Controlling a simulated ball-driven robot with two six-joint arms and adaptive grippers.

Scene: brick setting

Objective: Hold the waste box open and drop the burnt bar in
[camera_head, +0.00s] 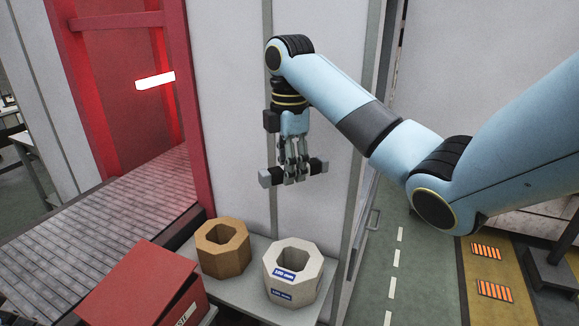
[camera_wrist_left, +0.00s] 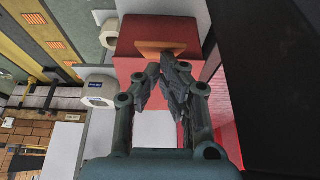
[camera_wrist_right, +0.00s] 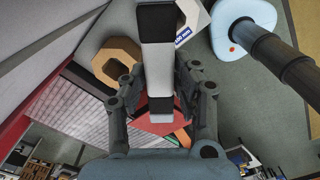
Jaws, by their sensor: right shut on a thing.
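My right gripper (camera_head: 295,172) is shut on a short bar (camera_head: 318,168), held roughly level in the air above the grey ledge. In the right wrist view the bar (camera_wrist_right: 157,60) is pale with black bands and lies between the fingers. The red waste box (camera_head: 150,285) stands at the lower left, with part of a label on its side. My left gripper (camera_wrist_left: 163,68) shows only in the left wrist view, its fingertips close together with nothing clear between them. They are over the red box (camera_wrist_left: 130,75), near an orange-brown strip (camera_wrist_left: 155,47); whether they touch cannot be told.
A brown octagonal ring (camera_head: 222,262) and a white octagonal ring (camera_head: 305,290) with blue labels stand on the grey ledge (camera_head: 262,245), right of the box. A slatted conveyor (camera_head: 110,215) runs through a red frame at left. Pale wall panels rise behind.

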